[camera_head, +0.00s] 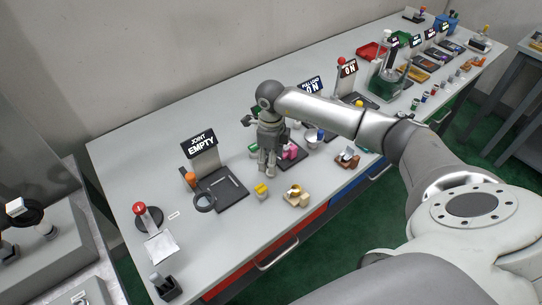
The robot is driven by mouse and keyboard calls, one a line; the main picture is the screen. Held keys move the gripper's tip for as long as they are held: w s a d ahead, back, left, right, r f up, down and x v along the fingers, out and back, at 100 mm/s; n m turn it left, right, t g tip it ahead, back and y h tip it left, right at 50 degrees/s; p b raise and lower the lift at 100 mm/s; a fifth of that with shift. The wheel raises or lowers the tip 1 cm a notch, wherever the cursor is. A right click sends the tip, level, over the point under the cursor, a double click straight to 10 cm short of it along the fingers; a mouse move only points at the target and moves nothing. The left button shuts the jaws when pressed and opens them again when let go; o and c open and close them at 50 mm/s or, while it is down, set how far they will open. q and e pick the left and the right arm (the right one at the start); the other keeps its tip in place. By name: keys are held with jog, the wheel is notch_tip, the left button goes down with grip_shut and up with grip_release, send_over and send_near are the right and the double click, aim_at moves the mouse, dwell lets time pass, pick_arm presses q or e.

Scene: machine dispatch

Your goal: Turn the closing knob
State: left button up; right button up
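No part is marked as the closing knob, so I cannot tell which one it is. A red-topped round knob (139,209) stands on a dark round base at the table's left end. An orange knob (190,179) stands beside the black plate (228,192) under the "JOINT EMPTY" sign (201,147). The arm in view comes in from the right, and its gripper (267,171) points down over the table, right of that plate. Its fingers look close together; any gap is too small to judge. My other gripper is out of view.
A yellow block (261,191) and a beige block with a gold part (296,195) lie near the front edge. The back-left tabletop is clear.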

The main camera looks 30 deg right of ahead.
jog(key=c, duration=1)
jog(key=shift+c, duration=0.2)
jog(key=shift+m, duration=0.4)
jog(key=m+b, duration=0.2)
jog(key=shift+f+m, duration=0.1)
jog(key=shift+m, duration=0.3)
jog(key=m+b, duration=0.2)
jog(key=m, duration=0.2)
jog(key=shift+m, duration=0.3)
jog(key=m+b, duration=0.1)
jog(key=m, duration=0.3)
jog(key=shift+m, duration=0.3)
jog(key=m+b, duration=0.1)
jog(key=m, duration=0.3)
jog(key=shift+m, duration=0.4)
